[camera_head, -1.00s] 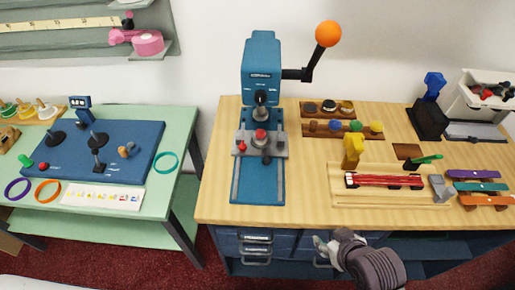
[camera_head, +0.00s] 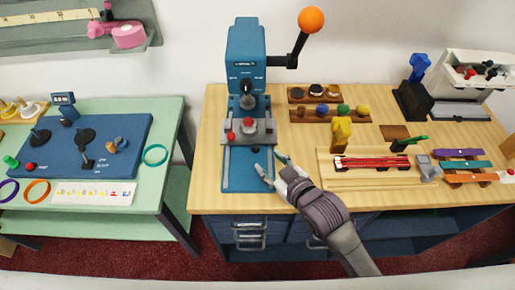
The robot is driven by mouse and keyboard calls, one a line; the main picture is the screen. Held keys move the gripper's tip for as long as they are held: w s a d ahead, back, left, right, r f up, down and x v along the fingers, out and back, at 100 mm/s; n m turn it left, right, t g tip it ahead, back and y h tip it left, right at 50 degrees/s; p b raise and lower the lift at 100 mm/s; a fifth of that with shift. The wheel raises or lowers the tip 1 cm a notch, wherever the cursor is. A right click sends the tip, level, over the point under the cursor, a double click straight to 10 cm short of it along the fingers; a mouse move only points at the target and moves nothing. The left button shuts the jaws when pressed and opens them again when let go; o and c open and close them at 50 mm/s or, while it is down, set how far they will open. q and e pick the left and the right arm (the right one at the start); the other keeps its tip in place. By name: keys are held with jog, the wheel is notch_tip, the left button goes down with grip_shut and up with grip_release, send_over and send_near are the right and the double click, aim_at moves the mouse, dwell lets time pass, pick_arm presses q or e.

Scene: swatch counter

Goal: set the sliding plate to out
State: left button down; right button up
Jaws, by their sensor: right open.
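A blue press (camera_head: 247,62) stands on the wooden counter, with an orange ball on its lever. The grey sliding plate (camera_head: 262,133) lies across the press's blue base, below the ram and behind the bare front part of the base. A red knob (camera_head: 248,123) stands on the plate, and a smaller red knob shows at its left side. My right gripper (camera_head: 268,164) is open and empty over the front right of the base, in front of the plate and apart from it. My left gripper is not in view.
Right of the press are a rack of coloured knobs (camera_head: 330,115), a yellow upright piece (camera_head: 341,133) and a wooden board (camera_head: 326,177) with red rods. The counter's front edge (camera_head: 215,212) runs below my right arm. A green table (camera_head: 175,112) stands left, across a gap.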

aim_at(257, 151)
jog(key=x, duration=0.8)
jog(key=shift+p, duration=0.3)
jog(key=shift+c, duration=0.3)
grip_shut()
jog(key=shift+s, duration=0.1)
